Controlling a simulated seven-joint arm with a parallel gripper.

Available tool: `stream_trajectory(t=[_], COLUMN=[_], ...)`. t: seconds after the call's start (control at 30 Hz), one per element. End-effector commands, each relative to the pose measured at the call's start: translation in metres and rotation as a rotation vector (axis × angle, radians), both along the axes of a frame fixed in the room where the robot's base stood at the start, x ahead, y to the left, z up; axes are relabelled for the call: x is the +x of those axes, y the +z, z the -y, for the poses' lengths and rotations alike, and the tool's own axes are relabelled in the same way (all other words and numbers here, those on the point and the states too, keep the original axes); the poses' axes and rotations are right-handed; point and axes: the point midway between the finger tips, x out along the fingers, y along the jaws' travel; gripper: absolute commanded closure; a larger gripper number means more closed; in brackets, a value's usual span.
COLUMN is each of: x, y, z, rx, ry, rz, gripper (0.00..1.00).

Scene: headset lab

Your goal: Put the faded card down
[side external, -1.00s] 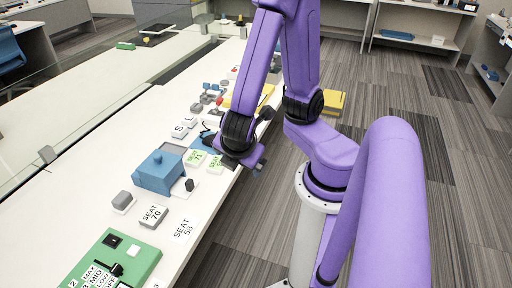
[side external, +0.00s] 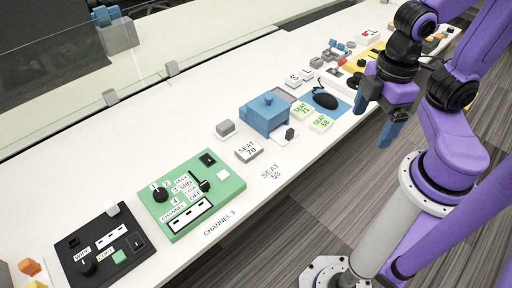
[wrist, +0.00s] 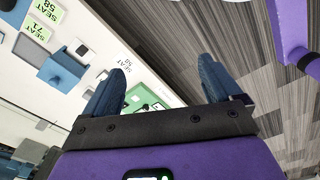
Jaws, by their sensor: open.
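Two pale cards with green lettering lie flat on the white table: SEAT 71 (side external: 302,110) and SEAT 58 (side external: 320,122), nearer the edge. In the wrist view, SEAT 58 (wrist: 47,8) and SEAT 71 (wrist: 35,29) show at the top left. I cannot tell which one is the faded card. My gripper (side external: 378,115) is open, to the right of the cards past the table's front edge, fingers pointing down. In the wrist view, my gripper (wrist: 160,85) has its fingers wide apart with no card between them.
A blue box (side external: 265,115), a grey SEAT 70 block (side external: 248,150) and a black mouse (side external: 325,99) on a blue pad stand near the cards. A green control panel (side external: 190,192) lies further left. A SEAT 58 marking (side external: 271,172) is on bare table.

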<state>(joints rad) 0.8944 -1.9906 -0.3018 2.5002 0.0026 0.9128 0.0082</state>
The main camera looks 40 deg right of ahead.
Motion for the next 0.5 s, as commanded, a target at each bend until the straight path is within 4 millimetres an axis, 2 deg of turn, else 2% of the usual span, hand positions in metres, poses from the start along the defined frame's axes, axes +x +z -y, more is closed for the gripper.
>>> stream_trajectory(t=[0.17,0.5], x=[0.023,0.119], y=[-0.002,-0.023], z=[-0.014,-0.060], rx=[-0.004,-0.005], ry=[-0.189,-0.974], rz=[-0.005,-0.021], gripper=[0.08,0.08])
